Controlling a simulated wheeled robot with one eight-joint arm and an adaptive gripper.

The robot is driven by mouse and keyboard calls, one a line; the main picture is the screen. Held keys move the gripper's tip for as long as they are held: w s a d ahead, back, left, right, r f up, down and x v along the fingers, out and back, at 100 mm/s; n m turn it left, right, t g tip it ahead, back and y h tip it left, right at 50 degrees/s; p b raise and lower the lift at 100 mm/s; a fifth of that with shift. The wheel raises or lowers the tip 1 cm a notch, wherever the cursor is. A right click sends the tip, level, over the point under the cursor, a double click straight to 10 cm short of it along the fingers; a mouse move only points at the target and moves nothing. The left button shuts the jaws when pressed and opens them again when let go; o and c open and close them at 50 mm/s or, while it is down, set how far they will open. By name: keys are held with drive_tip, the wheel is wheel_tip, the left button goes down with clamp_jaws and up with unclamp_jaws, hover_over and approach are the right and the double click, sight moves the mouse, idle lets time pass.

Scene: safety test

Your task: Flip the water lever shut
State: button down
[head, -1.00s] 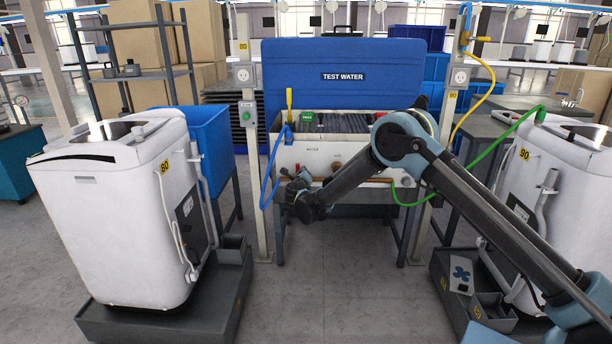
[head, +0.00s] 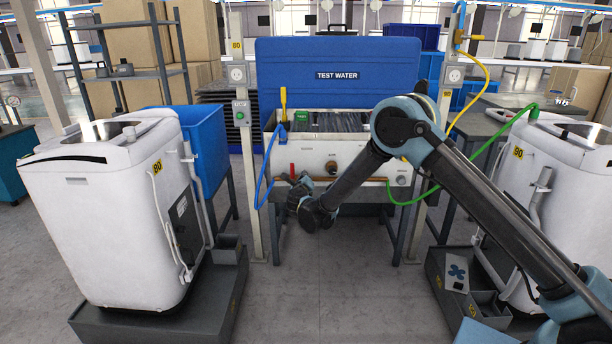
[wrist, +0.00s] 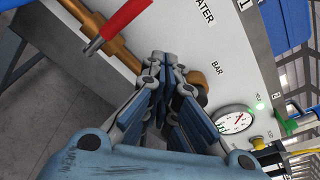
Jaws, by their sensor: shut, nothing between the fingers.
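The water lever is a red handle (head: 292,170) on the copper pipe, at the left of the white test-water panel (head: 355,158). In the wrist view the red lever (wrist: 122,22) is at the upper left and stands out across the copper pipe (wrist: 118,48), roughly at right angles. My gripper (head: 293,180) is just below the lever in the head view. In the wrist view my gripper (wrist: 163,62) has its fingers together and empty, pointing toward the panel. A clear gap shows between fingertips and lever. The fingers partly hide a brass fitting.
A round gauge (wrist: 236,120) is right of my fingers in the wrist view. A blue hose (head: 266,170) hangs left of the panel and a green hose (head: 425,194) right. White washers stand at the left (head: 115,215) and right (head: 555,190). The floor in front is clear.

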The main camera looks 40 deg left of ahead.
drive_tip(key=shift+f+v, duration=0.1)
drive_tip(key=shift+v, duration=1)
drive_tip(key=shift+f+v, duration=0.15)
drive_tip(key=shift+v, duration=1)
